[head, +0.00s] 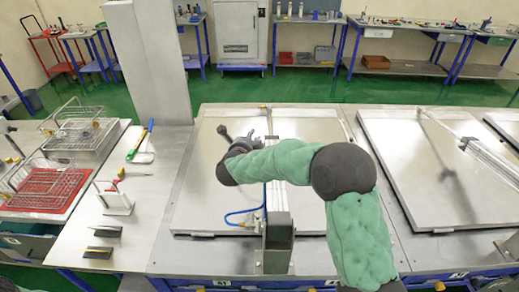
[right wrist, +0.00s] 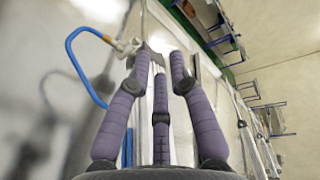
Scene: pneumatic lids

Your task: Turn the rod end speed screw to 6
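A lid (head: 200,195) lies flat on the middle bench, with a metal pneumatic cylinder (head: 277,208) along its middle. A blue hose (head: 240,212) loops at its left. My right gripper (head: 247,138) is over the lid's far half, partly covered by my arm. In the right wrist view its purple fingers (right wrist: 160,66) are straight and apart, with nothing visibly held between them. A fitting (right wrist: 128,46) with the blue hose (right wrist: 80,66) shows just left of the fingertips; I cannot tell whether they touch. The rod end speed screw and its scale cannot be made out.
A second lid (head: 440,170) with a cylinder (head: 490,155) lies at the right. A left side table holds a screwdriver (head: 130,173), a white rack (head: 115,198) and wire baskets (head: 45,180). A grey column (head: 150,60) stands behind.

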